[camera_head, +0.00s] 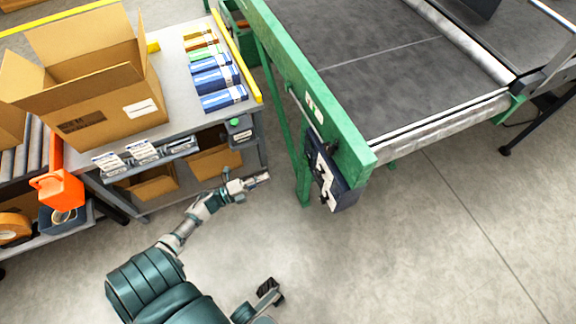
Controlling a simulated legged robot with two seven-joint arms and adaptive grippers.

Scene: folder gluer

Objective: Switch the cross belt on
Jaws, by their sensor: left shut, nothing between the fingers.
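The belt conveyor (385,75) has a wide dark belt in a green frame (300,75). A dark control box (343,193) hangs at the near end of that frame. Its light face with small dark controls is seen at a steep angle, so I cannot tell the switch position. My left gripper (264,178) is shut and empty. It is left of the control box, apart from it, by the workbench's front right corner. My right gripper is not in view.
The grey workbench (185,75) carries an open cardboard box (95,85) and blue packs (222,88). A green leg (304,185) stands between gripper and control box. The floor at right is clear.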

